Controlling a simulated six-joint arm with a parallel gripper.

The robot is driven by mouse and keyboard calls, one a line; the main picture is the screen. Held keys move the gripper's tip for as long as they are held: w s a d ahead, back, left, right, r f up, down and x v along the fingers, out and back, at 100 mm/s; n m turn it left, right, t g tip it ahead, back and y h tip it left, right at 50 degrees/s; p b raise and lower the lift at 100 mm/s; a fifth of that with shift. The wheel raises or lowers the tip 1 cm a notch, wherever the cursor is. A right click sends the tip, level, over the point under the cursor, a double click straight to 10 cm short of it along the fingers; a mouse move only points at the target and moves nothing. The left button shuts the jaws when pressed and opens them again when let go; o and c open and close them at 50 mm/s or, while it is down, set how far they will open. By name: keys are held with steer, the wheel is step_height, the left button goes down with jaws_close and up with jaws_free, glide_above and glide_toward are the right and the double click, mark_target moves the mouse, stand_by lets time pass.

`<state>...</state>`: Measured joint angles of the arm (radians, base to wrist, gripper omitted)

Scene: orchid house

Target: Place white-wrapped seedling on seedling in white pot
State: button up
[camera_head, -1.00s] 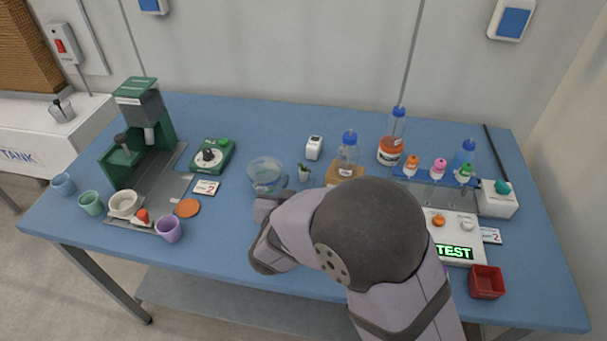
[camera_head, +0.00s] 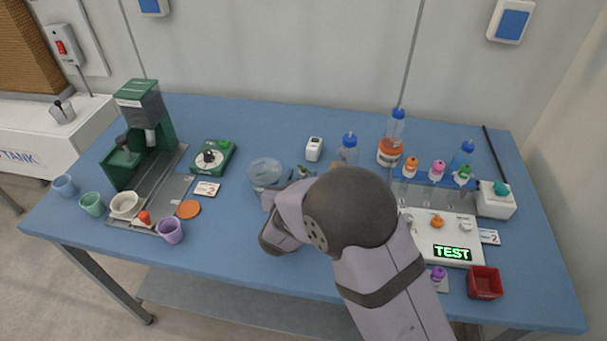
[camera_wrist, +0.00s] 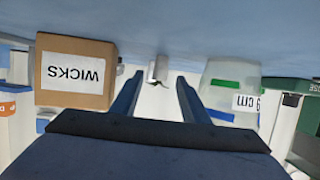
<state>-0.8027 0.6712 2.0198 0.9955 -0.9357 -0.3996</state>
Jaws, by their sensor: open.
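In the wrist view, a small white wrap or pot (camera_wrist: 158,67) stands in the same gap, just ahead of and between my fingertips. My gripper (camera_wrist: 160,79) is open, with nothing clearly held. I cannot tell whether this is the white-wrapped seedling or the one in the white pot. A second seedling is not clearly visible.
The clear bowl (camera_head: 265,172) stands close left of my gripper. The brown WICKS box (camera_wrist: 75,72) is close on the other side. A white block (camera_head: 314,148) stands behind the seedling. Bottles and a rack (camera_head: 432,190) are at right. The front middle table is clear.

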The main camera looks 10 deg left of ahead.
steer(key=shift+x, duration=0.8)
jaws_close()
step_height(320, 180, up, 10)
steer(key=p, duration=0.1)
